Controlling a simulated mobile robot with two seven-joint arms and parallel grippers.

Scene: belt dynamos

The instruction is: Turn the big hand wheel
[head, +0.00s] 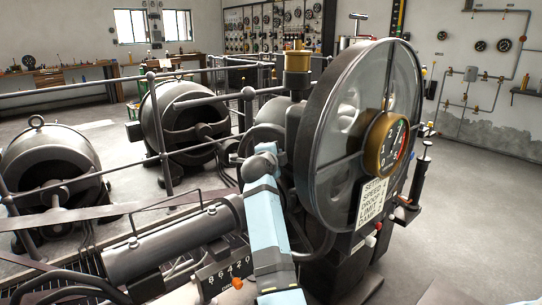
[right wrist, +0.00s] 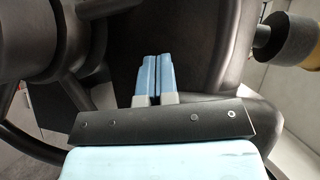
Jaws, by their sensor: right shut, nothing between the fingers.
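A big dark-rimmed wheel (head: 313,115) stands upright right of the middle in the head view. It has spokes, and a brass-rimmed gauge (head: 386,143) sits in front of its centre. My light-blue arm (head: 268,240) rises beside its left side, and the gripper at its end is hidden there. In the right wrist view my right gripper (right wrist: 153,75) is shut and empty, its blue fingers together in front of a dark surface. A dark curved rim and spokes (right wrist: 75,50) show around the fingers; I cannot tell whether they touch. My left gripper is not in view.
A dark knobbed handle with a tan grip (right wrist: 300,38) projects at the right wrist view's upper right. Two round dynamos (head: 185,120) and metal railings (head: 110,82) stand left of the wheel. A black lever (head: 424,160) stands right of it. Open floor (head: 480,190) lies farther right.

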